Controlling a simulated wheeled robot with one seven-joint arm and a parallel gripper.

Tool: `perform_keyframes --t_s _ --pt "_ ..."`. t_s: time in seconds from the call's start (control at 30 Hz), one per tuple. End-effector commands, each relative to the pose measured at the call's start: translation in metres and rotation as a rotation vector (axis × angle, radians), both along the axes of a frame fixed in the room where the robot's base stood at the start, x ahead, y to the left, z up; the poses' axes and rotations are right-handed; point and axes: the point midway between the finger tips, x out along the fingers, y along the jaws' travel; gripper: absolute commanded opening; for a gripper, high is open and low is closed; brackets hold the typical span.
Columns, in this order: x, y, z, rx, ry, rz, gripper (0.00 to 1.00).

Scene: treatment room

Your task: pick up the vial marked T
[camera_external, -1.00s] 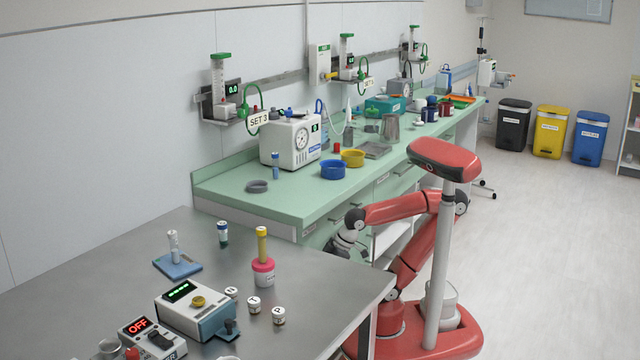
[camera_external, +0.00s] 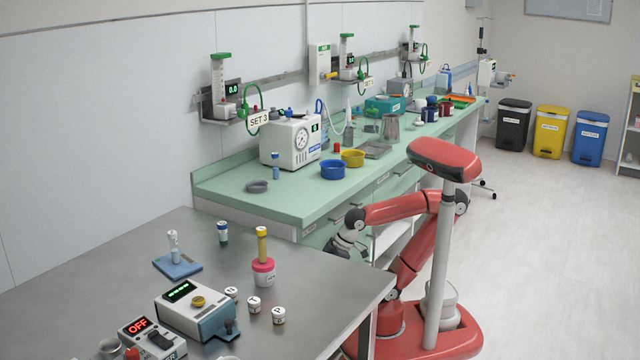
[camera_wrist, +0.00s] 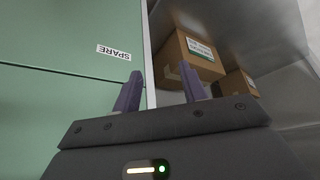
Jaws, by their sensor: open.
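Three small white vials with dark letters stand on the grey steel table in the external view. The middle vial (camera_external: 254,304) seems to bear a T, though the letter is tiny. The other two, a left vial (camera_external: 231,292) and a right vial (camera_external: 279,315), have letters I cannot read surely. My gripper (camera_external: 340,246) is beyond the table's far right corner, beside the green bench front and well apart from the vials. In the wrist view my gripper (camera_wrist: 160,88) is open, with nothing between its two purple fingers. No vial shows there.
The steel table (camera_external: 330,290) also carries a white-and-blue device (camera_external: 190,312), a pink-lidded jar (camera_external: 264,272) and a blue pad (camera_external: 178,265). The wrist view shows a green panel labelled SPARE (camera_wrist: 70,45) and cardboard boxes (camera_wrist: 180,60) on a shelf. The table's right part is clear.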

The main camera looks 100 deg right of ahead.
Motion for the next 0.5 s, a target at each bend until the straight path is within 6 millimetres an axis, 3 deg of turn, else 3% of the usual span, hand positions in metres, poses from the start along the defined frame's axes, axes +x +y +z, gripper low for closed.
perform_keyframes --t_s 0.1,0.37,0.47,0.5 --pt "0.000 0.000 0.000 0.000 0.000 0.000 0.54" --pt "0.001 0.002 0.004 -0.002 -0.001 0.007 0.54" --pt "0.003 0.014 0.030 -0.022 -0.004 0.047 0.54" --pt "0.004 0.022 0.047 -0.037 -0.005 0.073 0.54"
